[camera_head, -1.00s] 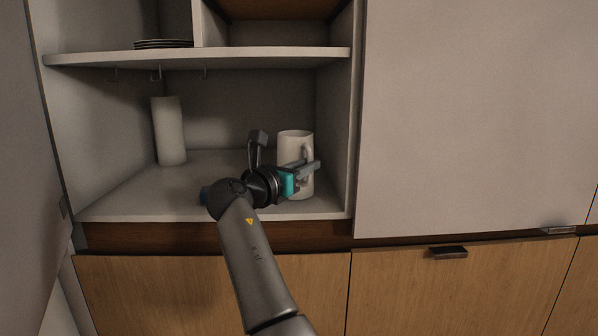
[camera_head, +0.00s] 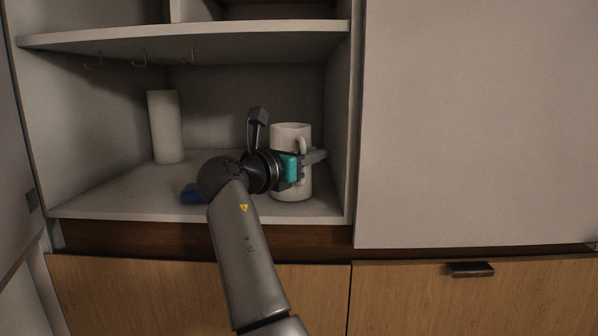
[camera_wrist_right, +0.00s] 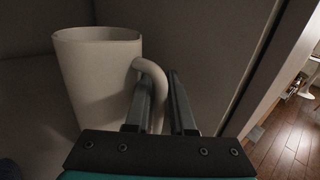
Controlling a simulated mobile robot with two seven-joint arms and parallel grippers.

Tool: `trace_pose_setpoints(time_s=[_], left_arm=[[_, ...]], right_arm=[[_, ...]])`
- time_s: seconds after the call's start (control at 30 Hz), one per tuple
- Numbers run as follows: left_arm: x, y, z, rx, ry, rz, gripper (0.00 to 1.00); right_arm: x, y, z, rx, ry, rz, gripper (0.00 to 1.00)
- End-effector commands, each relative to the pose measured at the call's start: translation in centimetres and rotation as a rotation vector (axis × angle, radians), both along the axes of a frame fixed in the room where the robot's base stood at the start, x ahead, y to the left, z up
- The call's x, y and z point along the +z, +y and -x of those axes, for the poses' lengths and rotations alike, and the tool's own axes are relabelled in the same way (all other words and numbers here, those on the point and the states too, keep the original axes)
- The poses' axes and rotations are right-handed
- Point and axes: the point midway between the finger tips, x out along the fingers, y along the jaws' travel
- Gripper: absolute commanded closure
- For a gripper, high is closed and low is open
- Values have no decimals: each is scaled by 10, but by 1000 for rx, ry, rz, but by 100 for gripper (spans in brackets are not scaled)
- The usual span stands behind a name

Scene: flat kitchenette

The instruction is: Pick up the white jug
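The white jug (camera_head: 291,136) stands upright at the right side of the open cabinet compartment, its handle toward the right and front. In the right wrist view the jug (camera_wrist_right: 95,75) fills the left part, with its curved handle between my fingers. My right gripper (camera_head: 316,156) reaches in front of the jug and hides part of its body. In the wrist view the fingers (camera_wrist_right: 159,77) lie close on both sides of the handle, with hardly any gap, and appear shut on it. The jug's base appears to be on the shelf floor. My left gripper is not in view.
A white cylinder (camera_head: 166,127) stands at the back left of the compartment. A small blue thing (camera_head: 192,193) shows beside my arm, partly hidden. A shelf (camera_head: 190,37) with hooks hangs above. The compartment's right wall (camera_head: 340,130) is close to the jug.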

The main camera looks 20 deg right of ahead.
Motion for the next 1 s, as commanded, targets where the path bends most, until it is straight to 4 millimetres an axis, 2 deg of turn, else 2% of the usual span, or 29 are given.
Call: trace_pose_setpoints(time_s=[0.37,0.57,0.6,1.0], left_arm=[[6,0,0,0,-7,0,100],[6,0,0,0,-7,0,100],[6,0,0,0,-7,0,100],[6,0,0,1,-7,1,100]], right_arm=[[1,2,1,0,-1,1,78],[1,2,1,0,-1,1,99],[1,2,1,0,-1,1,100],[0,2,1,0,0,0,100]])
